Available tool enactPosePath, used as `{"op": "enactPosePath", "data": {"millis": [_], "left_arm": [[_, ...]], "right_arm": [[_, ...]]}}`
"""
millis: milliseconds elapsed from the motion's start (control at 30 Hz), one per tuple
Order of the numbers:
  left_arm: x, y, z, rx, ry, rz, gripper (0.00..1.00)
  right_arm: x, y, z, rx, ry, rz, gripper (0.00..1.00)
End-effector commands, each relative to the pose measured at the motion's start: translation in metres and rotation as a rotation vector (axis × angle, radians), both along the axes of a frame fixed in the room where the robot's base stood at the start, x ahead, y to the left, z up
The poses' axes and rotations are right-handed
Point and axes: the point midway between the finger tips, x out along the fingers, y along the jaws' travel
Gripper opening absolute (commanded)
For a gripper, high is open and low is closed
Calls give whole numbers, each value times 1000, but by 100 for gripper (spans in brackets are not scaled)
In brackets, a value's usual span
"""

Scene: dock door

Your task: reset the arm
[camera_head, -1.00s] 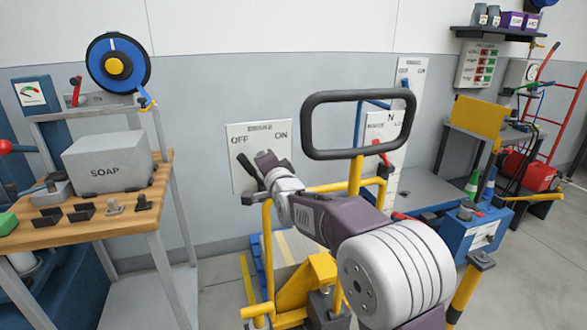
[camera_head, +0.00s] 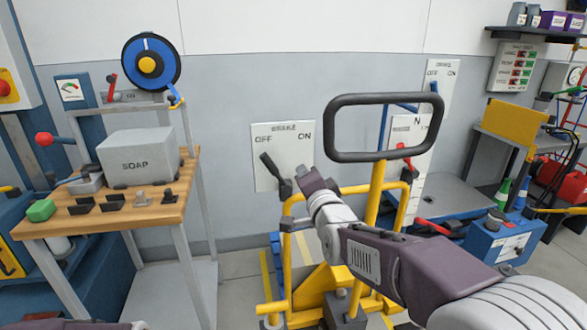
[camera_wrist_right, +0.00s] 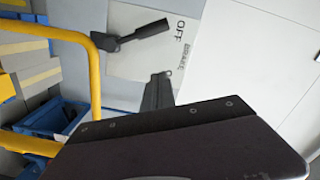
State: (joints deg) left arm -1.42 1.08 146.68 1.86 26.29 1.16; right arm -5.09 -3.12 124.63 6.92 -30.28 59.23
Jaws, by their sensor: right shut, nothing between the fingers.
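My right arm reaches in from the lower right in the head view. Its gripper (camera_head: 307,182) is shut and empty, just right of the black brake lever (camera_head: 269,166) and apart from its handle. The lever leans up toward OFF on the white BRAKE panel (camera_head: 297,152). In the right wrist view, the gripper fingers (camera_wrist_right: 157,92) are together, with the lever (camera_wrist_right: 146,31) clear above them and the panel (camera_wrist_right: 125,60) behind. My left gripper is not in view.
A yellow pallet truck (camera_head: 320,283) with a black loop handle (camera_head: 334,128) stands close beside my right arm. A blue unit (camera_head: 492,240) stands at right.

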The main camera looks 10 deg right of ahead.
Motion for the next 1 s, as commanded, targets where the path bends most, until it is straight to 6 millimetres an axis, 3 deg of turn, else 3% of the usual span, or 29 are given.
{"op": "enactPosePath", "data": {"millis": [67,167,200,300,400,600,700,800,1000], "left_arm": [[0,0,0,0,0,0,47],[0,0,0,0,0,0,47],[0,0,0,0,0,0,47],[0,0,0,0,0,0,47],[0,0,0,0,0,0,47],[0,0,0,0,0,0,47],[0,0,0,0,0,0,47],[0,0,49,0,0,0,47],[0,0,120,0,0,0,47]], "right_arm": [[-2,-8,-33,-8,75,-14,0],[-21,-14,-109,-101,299,0,0],[-35,-15,-144,-169,411,24,0],[-80,-18,-216,-338,668,115,0],[-129,-19,-266,-486,875,240,0],[-227,-20,-322,-731,1183,566,0],[-269,-20,-331,-876,1273,804,0],[-266,-20,-281,-892,1259,811,0],[-266,-20,-210,-891,1258,809,0]]}}
